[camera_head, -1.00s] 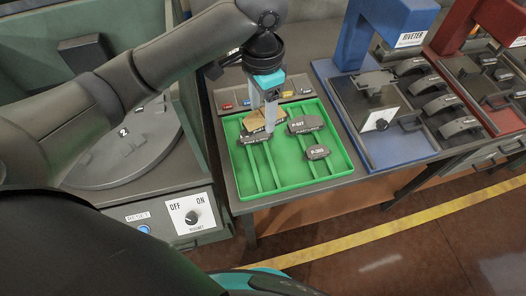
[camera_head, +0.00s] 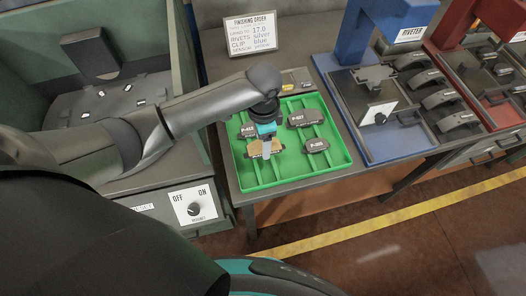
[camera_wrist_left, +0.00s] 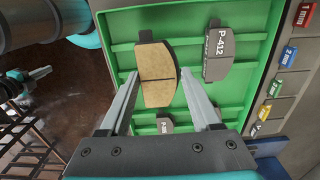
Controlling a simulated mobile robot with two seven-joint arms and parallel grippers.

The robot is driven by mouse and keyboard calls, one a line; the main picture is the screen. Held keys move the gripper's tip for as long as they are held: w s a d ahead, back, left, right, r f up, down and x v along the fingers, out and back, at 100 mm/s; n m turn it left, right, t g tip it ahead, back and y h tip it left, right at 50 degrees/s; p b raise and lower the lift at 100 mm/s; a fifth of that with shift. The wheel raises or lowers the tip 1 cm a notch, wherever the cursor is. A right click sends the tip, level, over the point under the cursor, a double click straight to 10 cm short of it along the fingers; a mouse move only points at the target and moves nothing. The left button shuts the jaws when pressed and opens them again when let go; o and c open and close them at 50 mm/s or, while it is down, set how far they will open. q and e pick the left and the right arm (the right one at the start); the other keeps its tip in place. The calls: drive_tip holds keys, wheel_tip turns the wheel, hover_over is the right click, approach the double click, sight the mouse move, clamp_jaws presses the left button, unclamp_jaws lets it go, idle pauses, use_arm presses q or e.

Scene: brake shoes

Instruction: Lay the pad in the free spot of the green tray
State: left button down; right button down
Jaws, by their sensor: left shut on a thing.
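The tan-faced pad (camera_head: 256,150) is between the fingers of my left gripper (camera_head: 266,153), over the front left part of the green tray (camera_head: 285,183). In the left wrist view the tan pad (camera_wrist_left: 158,78) shows its flat face, with the fingers (camera_wrist_left: 157,72) on either side of it. I cannot tell whether it touches the tray floor. Dark pads lie in the tray: P-412 (camera_head: 247,131) at the back left, P-627 (camera_head: 306,118) at the back right and one (camera_head: 316,145) at the front right. My right gripper is out of view.
A blue riveter station (camera_head: 370,100) stands right of the tray, with a red station (camera_head: 480,70) beyond it. A finishing order card (camera_head: 251,33) stands behind the tray. A grey machine with an OFF/ON knob (camera_head: 194,209) is at the left.

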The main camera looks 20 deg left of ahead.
use_arm(q)
drive_tip(key=shift+f+b, duration=0.5)
drive_tip(key=shift+f, duration=2.2)
drive_tip(key=shift+f, duration=0.1)
drive_tip(key=shift+c, duration=0.5)
unclamp_jaws()
wheel_tip(320, 180, up, 12)
drive_tip(key=shift+r+p, duration=0.15)
drive_tip(key=shift+p, duration=0.95)
